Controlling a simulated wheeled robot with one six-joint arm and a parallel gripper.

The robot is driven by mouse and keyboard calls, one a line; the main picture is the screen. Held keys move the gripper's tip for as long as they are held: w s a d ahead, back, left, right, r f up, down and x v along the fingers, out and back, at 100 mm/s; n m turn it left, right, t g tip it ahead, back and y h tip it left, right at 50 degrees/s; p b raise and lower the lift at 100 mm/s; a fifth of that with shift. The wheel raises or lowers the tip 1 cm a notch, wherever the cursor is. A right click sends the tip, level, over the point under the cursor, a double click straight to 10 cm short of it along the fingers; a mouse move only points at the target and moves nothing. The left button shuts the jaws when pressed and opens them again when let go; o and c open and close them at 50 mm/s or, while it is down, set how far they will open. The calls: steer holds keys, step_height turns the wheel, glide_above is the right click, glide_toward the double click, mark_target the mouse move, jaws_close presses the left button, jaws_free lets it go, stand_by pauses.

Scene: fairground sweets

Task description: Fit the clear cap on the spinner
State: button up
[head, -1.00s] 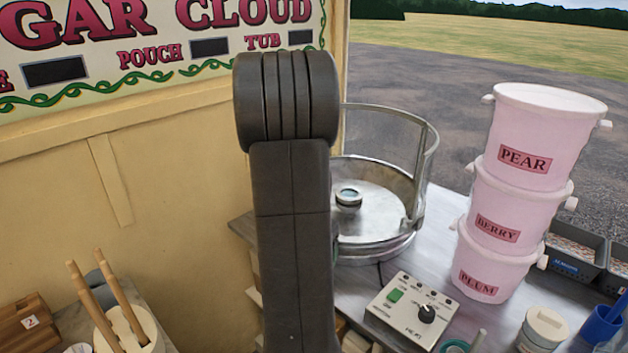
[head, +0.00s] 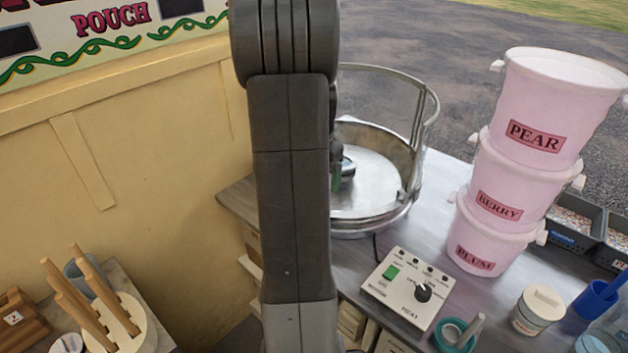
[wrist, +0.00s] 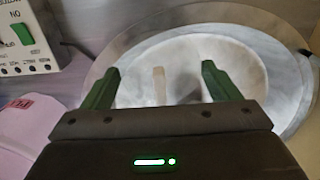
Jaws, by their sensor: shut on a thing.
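The spinner is a wide metal bowl (head: 385,205) with a clear guard. A small round spinner head (head: 348,165) with a bluish top stands at its middle. In the wrist view, the green fingers of my gripper (wrist: 160,80) stand wide apart over the pale bowl floor (wrist: 245,70), shut on the clear cap. The cap is see-through and its outline is hard to make out. I cannot tell if it touches the spinner head.
A heat control box (head: 408,288) stands in front of the bowl, and also shows in the wrist view (wrist: 25,40). Stacked pink tubs (head: 500,190) stand at the right.

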steer(key=w+d+p, duration=0.2)
steer(key=w+d, duration=0.1)
steer(key=w, duration=0.3)
steer(key=w+d+f+p, duration=0.1)
steer(key=w+d+p, duration=0.1)
steer(key=w, duration=0.4)
steer(key=w+d+f+p, duration=0.1)
steer(key=w+d+p, duration=0.1)
steer(key=w+d, duration=0.2)
steer(key=shift+w, duration=1.4)
steer(key=shift+w+f+b, duration=0.2)
steer(key=shift+f+b, duration=0.3)
steer(key=shift+f, duration=0.7)
steer(key=shift+f+b, duration=0.45)
steer(key=shift+f, duration=0.4)
steer(key=shift+s+f+b, duration=0.1)
steer(key=shift+f+b, duration=0.2)
steer(key=shift+f, duration=0.15)
steer(key=o, duration=0.9)
step_height(320, 180, up, 6)
steer(key=p, duration=0.3)
